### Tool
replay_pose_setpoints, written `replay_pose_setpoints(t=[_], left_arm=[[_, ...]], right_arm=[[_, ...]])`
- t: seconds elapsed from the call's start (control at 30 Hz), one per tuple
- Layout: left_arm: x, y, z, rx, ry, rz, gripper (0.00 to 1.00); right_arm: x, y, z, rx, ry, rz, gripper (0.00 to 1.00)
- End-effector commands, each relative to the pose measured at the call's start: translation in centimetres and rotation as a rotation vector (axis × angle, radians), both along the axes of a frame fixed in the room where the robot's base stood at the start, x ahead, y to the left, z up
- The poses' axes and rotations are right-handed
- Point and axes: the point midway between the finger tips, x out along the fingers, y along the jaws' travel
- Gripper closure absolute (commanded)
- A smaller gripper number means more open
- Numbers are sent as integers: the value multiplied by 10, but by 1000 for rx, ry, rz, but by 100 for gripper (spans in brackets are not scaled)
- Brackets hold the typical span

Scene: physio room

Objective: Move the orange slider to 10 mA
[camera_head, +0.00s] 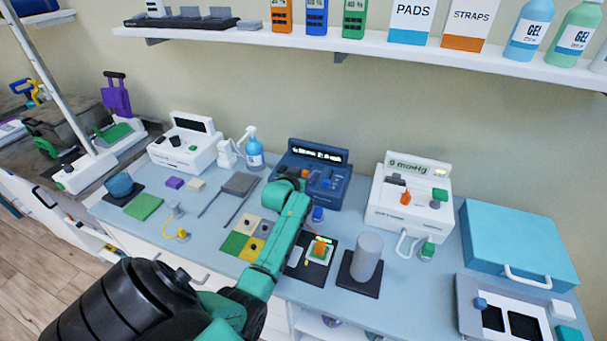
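A dark blue device (326,187) with a lit display stands at the back middle of the table. The display text is too small to read surely. A small orange piece (304,173), seemingly the slider, shows on its front, close to my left gripper. My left gripper (292,174) reaches up to the left part of this device and hides some of its front panel. Its fingers are too small and covered to tell whether they are open or shut, or whether they touch the slider. My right gripper is not in view.
A white device (410,213) reading mmHg, with its own orange knob (405,197), stands to the right. A grey cylinder (367,255) and a black pad with an orange block (320,246) are in front. A teal case (530,245) fills the right. A shelf (400,50) overhangs behind.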

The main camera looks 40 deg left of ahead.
Motion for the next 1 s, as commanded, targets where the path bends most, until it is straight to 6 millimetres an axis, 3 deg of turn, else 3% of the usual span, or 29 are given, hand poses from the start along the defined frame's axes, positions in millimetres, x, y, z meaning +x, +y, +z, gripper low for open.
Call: replay_pose_setpoints(t=[0.27,0.73,1.0], left_arm=[[-12,-4,4,1,-1,0,45],[-109,-38,44,-1,2,0,45],[-128,-45,56,-1,0,0,45]], right_arm=[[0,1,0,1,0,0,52],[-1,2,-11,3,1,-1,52],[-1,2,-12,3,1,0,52]])
